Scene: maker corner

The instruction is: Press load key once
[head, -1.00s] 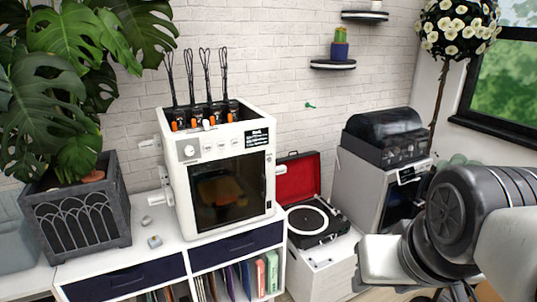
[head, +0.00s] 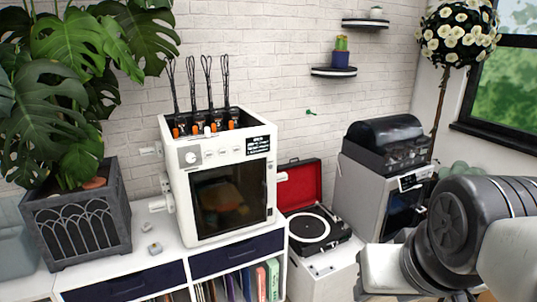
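A white box-shaped machine (head: 223,180) with a dark glass door stands on the white cabinet. Its upper front has a round knob (head: 190,157), a row of small round buttons (head: 223,153) and a black label (head: 258,144). A second machine (head: 370,205), grey with a dark domed top unit (head: 385,135), stands at the right and has a small lit screen panel (head: 411,180). The lettering is too small to read, so I cannot tell which control is the load key. My arm fills the lower right and partly hides the second machine. My gripper is not in view.
A record player (head: 313,225) with an open red lid sits on a white stand between the machines. A potted plant (head: 75,220) is at the left. Small grey pieces (head: 154,248) lie on the cabinet top (head: 130,265). Wall shelves (head: 334,72) hang above.

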